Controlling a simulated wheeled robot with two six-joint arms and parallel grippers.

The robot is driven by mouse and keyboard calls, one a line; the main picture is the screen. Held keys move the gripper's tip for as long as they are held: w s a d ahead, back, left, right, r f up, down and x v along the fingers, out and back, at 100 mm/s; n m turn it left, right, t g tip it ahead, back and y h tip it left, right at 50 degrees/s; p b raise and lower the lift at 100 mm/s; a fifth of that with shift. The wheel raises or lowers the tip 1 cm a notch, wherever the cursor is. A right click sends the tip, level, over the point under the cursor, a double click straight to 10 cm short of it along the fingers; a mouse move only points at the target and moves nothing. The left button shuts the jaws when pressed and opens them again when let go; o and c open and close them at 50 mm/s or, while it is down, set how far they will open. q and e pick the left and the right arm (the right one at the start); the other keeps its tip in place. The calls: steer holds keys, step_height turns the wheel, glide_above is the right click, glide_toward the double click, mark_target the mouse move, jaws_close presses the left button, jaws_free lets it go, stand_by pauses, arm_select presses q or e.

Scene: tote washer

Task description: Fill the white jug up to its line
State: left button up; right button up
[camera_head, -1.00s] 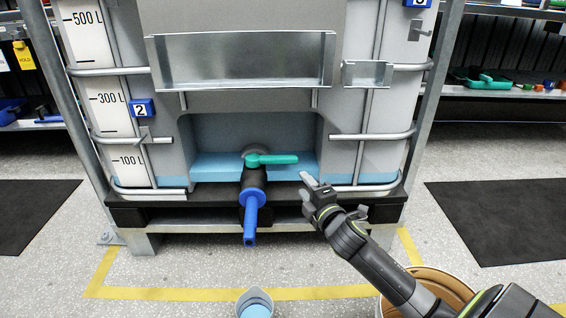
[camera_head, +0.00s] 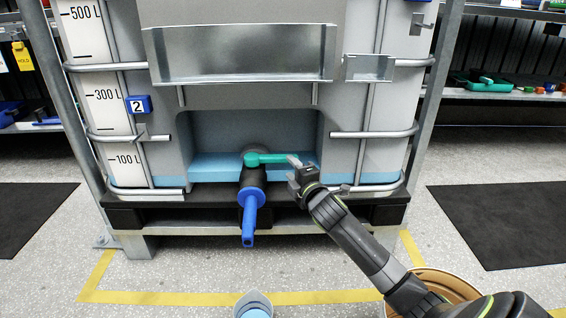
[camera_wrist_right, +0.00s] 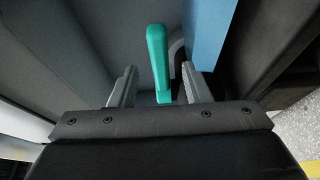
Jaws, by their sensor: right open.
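The jug (camera_head: 254,304) stands on the floor at the bottom edge of the head view, mostly cut off; light blue shows inside it. Above it a blue spout (camera_head: 249,217) hangs from the tank's black valve. The valve's green lever (camera_head: 266,158) points to the right. My right gripper (camera_head: 296,164) is at the lever's free end. In the right wrist view the green lever (camera_wrist_right: 158,62) reaches between the two open fingers (camera_wrist_right: 158,88), with a gap on each side. The jug's line is hidden. My left gripper is not in view.
The caged tank (camera_head: 250,120) stands on a black pallet, with a steel tray (camera_head: 240,55) on its front. A brown round container (camera_head: 445,284) is on the floor at lower right, partly behind my arm. Shelves stand on both sides.

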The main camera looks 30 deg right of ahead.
mark_target(285, 162)
steer(key=w+b, duration=0.2)
steer(key=w, duration=0.3)
steer(key=shift+w+d+f+b, duration=0.1)
steer(key=shift+w+d+b, duration=0.05)
steer(key=shift+d+b, duration=0.25)
steer(key=shift+w+d, duration=0.1)
steer(key=shift+w, duration=0.5)
jaws_close()
